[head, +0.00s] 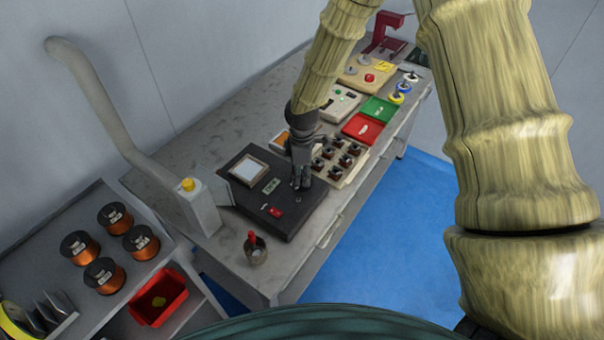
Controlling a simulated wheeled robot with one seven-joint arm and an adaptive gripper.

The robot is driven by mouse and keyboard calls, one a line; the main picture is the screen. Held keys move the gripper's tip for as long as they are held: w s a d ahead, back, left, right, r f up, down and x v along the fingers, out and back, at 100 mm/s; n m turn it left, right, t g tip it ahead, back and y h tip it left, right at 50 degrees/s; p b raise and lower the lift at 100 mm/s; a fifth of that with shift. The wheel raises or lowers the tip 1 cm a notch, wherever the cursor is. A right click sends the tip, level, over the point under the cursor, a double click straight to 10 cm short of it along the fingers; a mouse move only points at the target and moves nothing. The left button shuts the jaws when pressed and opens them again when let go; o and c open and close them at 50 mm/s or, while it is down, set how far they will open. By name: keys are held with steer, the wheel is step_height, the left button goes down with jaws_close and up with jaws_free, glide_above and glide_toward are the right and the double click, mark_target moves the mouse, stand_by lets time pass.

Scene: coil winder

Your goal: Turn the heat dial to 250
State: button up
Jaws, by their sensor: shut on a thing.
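A flat black heating unit (238,200) lies on the bench, with a pale square plate (250,170), a small display (271,186) and a red switch (276,212) on its top. My gripper (301,184) points down at the right side of this unit, its fingers closed on a small dark thing that I take to be the heat dial. The fingers cover the dial, so its pointer and scale cannot be read. The display's digits are too small to read.
A tray of small dark coils (337,160) stands close to the right of my gripper. Red (362,129) and green (378,109) trays lie beyond. A grey fume arm (190,205) with a yellow button stands left. A cup with a red-handled tool (255,250) stands near the front.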

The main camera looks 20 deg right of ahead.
mark_target(302, 175)
steer(key=shift+n, duration=0.4)
steer(key=o, duration=1.1)
steer(key=shift+c, duration=0.2)
steer(key=shift+r, duration=0.1)
step_height(302, 175, up, 12)
steer(key=shift+w, duration=0.3)
steer(key=shift+d, duration=0.15)
